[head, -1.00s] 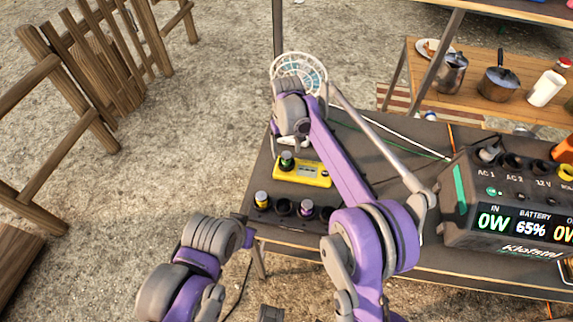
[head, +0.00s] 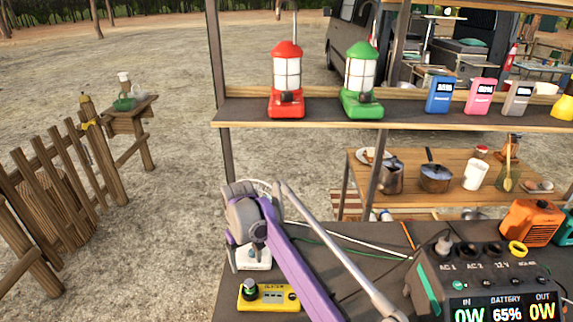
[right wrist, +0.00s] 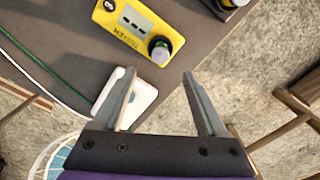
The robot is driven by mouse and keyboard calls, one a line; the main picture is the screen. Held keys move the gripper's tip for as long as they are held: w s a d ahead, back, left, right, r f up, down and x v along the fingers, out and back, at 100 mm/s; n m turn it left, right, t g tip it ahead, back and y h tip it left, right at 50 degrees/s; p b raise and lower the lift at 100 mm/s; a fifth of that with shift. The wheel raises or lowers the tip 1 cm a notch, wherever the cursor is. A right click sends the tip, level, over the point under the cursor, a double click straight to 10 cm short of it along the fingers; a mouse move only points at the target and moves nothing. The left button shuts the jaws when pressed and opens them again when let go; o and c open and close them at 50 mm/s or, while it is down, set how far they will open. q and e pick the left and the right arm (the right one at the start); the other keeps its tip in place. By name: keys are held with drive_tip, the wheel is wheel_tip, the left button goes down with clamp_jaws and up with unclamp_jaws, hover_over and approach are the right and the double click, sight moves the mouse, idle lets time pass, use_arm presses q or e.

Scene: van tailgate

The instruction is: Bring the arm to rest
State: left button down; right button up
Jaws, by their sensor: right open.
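My right arm reaches forward over the dark table in the head view. Its gripper (head: 245,252) points down near the table's left edge, and the wrist partly hides it. The right wrist view shows its two fingers (right wrist: 163,98) wide apart with nothing between the tips. A small white item (head: 258,262) lies below the gripper; one finger overlaps it in the right wrist view (right wrist: 144,98), and I cannot tell whether they touch. My left gripper is not in view.
A yellow tester (head: 272,297) with a dark knob lies in front of the white item. A power station (head: 488,285) stands at right. Above is a shelf (head: 245,112) with a red lantern (head: 287,75) and a green lantern (head: 361,75).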

drive_tip(key=s+d+r+m+t+p, duration=0.15)
drive_tip(key=s+d+r, duration=0.25)
drive_tip(key=d, duration=0.6)
drive_tip(key=s+d+r+m+t, duration=0.1)
drive_tip(key=s+d+r+m, duration=0.2)
drive_tip(key=d, duration=0.7)
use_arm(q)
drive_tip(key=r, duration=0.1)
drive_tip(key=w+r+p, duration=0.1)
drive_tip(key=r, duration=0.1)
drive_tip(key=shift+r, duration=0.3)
use_arm(e)
drive_tip(key=s+d+f+m+t, duration=0.1)
drive_tip(key=s+d+f, duration=0.2)
drive_tip(key=s+d, duration=0.4)
drive_tip(key=s+d+f+m+t, duration=0.1)
drive_tip(key=s+d+f, duration=0.3)
drive_tip(key=s, duration=0.9)
drive_tip(key=d+t, duration=0.1)
drive_tip(key=d, duration=0.2)
drive_tip(key=shift+s+m, duration=0.35)
drive_tip(key=shift+s, duration=0.05)
